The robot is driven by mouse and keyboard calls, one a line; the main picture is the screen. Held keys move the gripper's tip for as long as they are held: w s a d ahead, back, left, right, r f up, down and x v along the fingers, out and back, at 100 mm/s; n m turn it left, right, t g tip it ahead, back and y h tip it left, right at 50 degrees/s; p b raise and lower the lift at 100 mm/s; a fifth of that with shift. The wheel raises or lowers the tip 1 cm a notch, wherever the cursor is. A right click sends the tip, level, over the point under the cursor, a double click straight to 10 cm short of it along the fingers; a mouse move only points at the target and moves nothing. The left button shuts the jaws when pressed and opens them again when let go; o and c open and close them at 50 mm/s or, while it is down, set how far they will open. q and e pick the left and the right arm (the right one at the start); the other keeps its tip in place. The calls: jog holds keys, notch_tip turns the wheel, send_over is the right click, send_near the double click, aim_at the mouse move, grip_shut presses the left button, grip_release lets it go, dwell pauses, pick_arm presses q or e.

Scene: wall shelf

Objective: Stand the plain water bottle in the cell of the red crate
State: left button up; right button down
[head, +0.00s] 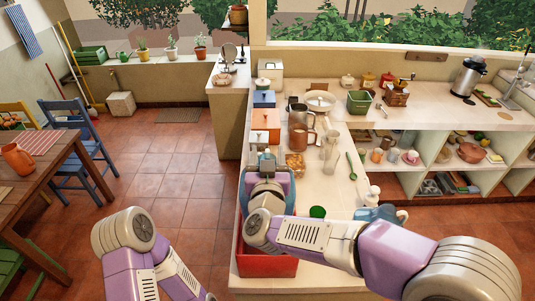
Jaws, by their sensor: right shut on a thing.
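The red crate (266,266) stands at the near left of the pale counter, with much of it hidden under my right arm. My right gripper (267,163) is at the far end of the crate, pointing away from me. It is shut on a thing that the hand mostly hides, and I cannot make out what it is. I cannot pick out the plain water bottle for certain. My left arm shows at the lower left, but its gripper is out of view.
Clear glass vessels (329,150), a copper mug (301,138) and a jar (296,165) stand just right of my right gripper. An orange box (266,120) is beyond it.

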jog(key=shift+f+b, duration=1)
jog(key=shift+f, duration=0.5)
notch_tip(320, 180, down, 13)
jog(key=b, duration=1.1)
dwell(4.2)
jog(key=shift+c, duration=1.4)
grip_release()
